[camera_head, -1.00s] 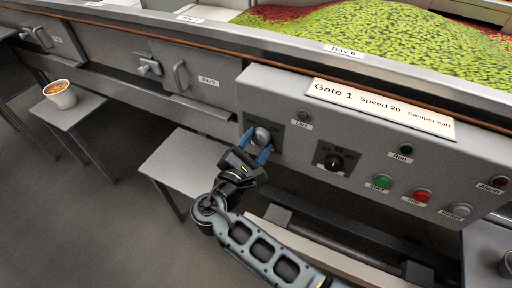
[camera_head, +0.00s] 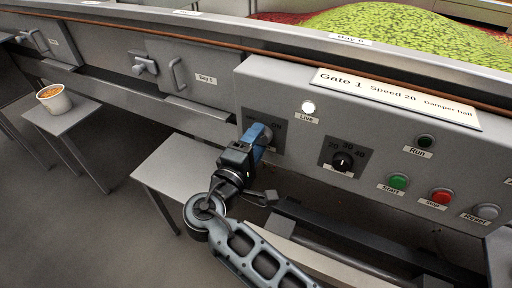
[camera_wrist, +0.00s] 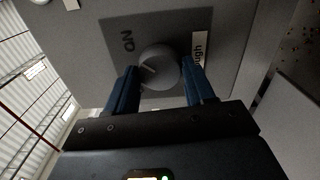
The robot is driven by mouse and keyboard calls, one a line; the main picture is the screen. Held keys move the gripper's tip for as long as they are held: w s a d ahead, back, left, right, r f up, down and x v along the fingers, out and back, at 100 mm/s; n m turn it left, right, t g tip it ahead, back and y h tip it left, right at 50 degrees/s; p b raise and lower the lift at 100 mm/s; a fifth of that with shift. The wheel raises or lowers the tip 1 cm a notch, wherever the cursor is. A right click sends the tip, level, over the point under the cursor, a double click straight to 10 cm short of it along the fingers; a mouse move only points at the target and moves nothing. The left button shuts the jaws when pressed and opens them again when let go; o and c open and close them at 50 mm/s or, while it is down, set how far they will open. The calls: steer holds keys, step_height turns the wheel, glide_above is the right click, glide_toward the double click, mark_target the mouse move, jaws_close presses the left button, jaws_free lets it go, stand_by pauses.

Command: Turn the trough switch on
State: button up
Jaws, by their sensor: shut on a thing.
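The trough switch (camera_wrist: 160,68) is a round grey knob on a dark plate on the front of the control box (camera_head: 290,84). In the wrist view it sits between the two blue fingers of my gripper (camera_wrist: 160,82), which is shut on it. An "ON" mark and a label ending in "ugh" show beside it. In the head view my gripper (camera_head: 258,138) is turned on its side at the plate, and its fingers mostly hide the knob. The Live lamp (camera_head: 308,107) above right is lit white.
Right of the switch are a speed dial (camera_head: 342,161), a dark Run lamp (camera_head: 425,141), a green Start button (camera_head: 398,181), a red button (camera_head: 441,196) and a grey Reset button (camera_head: 487,212). A small table (camera_head: 178,172) stands below left. A cup (camera_head: 54,99) stands on another table.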

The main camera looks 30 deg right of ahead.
steer(key=shift+m+b, duration=0.3)
steer(key=shift+m, duration=0.3)
steer(key=o, duration=1)
steer(key=shift+o, duration=0.2)
steer(key=v, duration=0.8)
steer(key=shift+d, duration=0.1)
